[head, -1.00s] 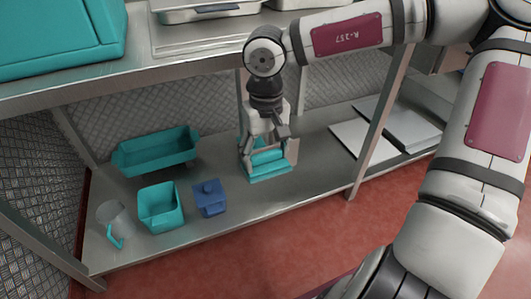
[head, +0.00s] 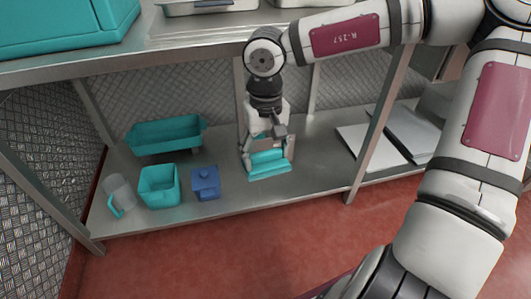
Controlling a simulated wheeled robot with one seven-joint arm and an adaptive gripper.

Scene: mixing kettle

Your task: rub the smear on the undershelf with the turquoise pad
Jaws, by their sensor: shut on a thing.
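The turquoise pad (head: 268,166) is in my gripper (head: 266,152), which points down and is shut on the pad's upper part. The pad is low over the undershelf (head: 315,170), and its underside looks to be at the shelf surface, though I cannot tell for sure that it touches. I see no smear on the bare shelf around the pad; any part under the pad or behind the gripper is hidden.
White boards (head: 372,148) lie right, behind a table leg (head: 374,130). The tabletop (head: 190,42) is above.

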